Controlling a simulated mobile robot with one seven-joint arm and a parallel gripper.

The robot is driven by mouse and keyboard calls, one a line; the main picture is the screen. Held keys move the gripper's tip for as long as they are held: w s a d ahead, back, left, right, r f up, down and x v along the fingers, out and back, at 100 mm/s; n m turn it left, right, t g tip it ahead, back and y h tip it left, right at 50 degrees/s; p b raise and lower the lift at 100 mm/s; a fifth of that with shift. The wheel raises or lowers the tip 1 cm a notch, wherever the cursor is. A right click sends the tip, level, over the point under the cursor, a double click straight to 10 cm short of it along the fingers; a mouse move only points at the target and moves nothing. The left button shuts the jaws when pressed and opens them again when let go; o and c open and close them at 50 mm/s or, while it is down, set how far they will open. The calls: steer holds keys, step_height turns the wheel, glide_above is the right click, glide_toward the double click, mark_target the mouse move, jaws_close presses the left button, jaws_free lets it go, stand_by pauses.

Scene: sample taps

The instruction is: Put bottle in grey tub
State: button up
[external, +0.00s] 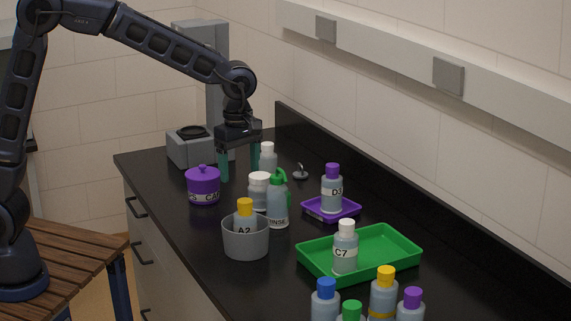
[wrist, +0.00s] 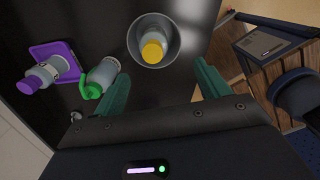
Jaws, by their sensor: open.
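The grey tub (external: 246,243) stands near the front edge of the black counter. A bottle labelled A2 with a yellow cap (external: 245,212) stands inside it, its top above the rim. In the wrist view the tub (wrist: 173,31) lies ahead of the fingers, with the yellow-capped bottle (wrist: 153,49) inside. My gripper (external: 240,171) is open and empty, pointing down over the counter, behind the tub and apart from it. Its two green fingers also show spread in the wrist view (wrist: 160,88). The lower part of the bottle is hidden by the tub wall.
A purple jar (external: 203,186) is left. Bottle D3 (external: 332,192) is on a purple tray (external: 312,211); C7 (external: 345,252) is in a green tray (external: 395,262). Several bottles stand in front.

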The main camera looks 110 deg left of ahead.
steer(key=s+d+r+m+t, duration=0.1)
steer(key=s+d+r+m, duration=0.5)
steer(key=d, duration=0.3)
steer(key=s+d+r+m+t, duration=0.1)
steer(key=s+d+r+m, duration=0.3)
steer(key=s+d+m, duration=0.35)
steer(key=s+d+f+m+t, duration=0.1)
steer(key=s+d+m+t, duration=0.1)
steer(key=s+d+m, duration=1.1)
steer(key=s+m, duration=0.4)
steer(key=shift+d+f, duration=0.2)
steer(key=shift+d, duration=0.2)
